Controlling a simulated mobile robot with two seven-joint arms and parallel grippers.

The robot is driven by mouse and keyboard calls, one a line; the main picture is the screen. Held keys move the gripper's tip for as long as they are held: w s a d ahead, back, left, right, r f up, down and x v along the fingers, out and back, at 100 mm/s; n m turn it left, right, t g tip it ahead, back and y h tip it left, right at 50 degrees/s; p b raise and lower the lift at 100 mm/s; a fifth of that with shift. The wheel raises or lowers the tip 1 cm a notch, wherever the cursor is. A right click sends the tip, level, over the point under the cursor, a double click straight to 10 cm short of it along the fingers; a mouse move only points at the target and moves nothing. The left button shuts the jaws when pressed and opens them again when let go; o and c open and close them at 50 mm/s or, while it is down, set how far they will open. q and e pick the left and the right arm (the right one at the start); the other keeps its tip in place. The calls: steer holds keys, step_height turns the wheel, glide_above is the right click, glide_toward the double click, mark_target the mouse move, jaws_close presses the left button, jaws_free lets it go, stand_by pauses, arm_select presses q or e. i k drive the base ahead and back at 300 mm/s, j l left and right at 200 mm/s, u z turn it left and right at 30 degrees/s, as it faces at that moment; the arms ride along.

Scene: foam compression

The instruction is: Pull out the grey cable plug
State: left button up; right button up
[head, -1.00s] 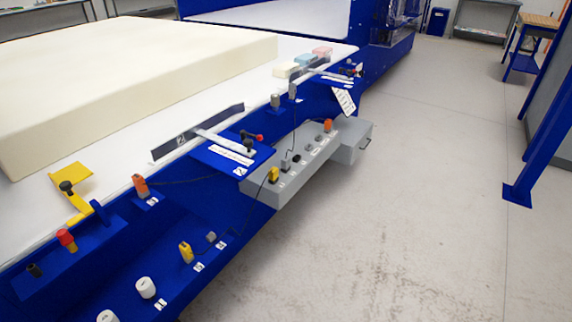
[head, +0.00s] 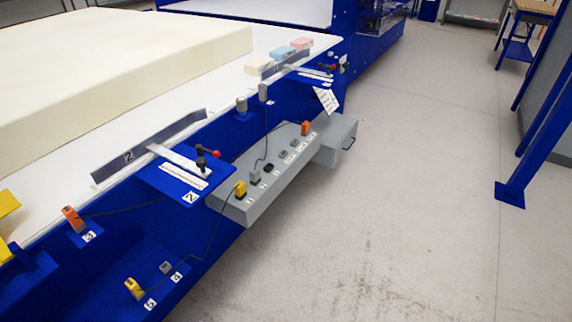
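A grey plug (head: 255,177) stands upright in the top of the grey socket box (head: 235,208), between a yellow plug (head: 240,188) and a dark socket (head: 268,168). A thin black cable runs up from beside the grey plug toward the blue machine's edge. A grey connector (head: 263,92) and another grey piece (head: 241,105) stand on that edge. An orange plug (head: 305,128) is at the far end of the box. Neither of my grippers is in view.
A blue shelf with a "2" label, a lever with a red knob (head: 216,154) and a metal strip juts out left of the box. A large foam block (head: 120,70) lies on the white table. Orange (head: 72,218) and yellow (head: 133,289) connectors sit lower left.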

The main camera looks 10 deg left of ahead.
mark_target(255, 175)
steer(key=i+l+z, duration=0.25)
steer(key=i, duration=0.25)
steer(key=i+j+z, duration=0.1)
steer(key=i+z, duration=0.15)
steer(key=i, duration=0.3)
steer(key=i+l+u, duration=0.1)
steer(key=i+u, duration=0.15)
steer(key=i, duration=0.25)
steer(key=i+l+u, duration=0.25)
steer(key=i, duration=0.25)
steer(key=i+l+u, duration=0.1)
steer(key=i+u, duration=0.15)
steer(key=u, duration=0.2)
steer(key=i+l+u, duration=0.2)
steer(key=u, duration=0.25)
steer(key=i+l+u, duration=0.2)
steer(key=u, duration=0.25)
steer(key=i+l+u, duration=0.15)
steer(key=l+u, duration=0.6)
steer(key=i+l+u, duration=0.1)
steer(key=l+u, duration=0.2)
steer(key=l, duration=0.1)
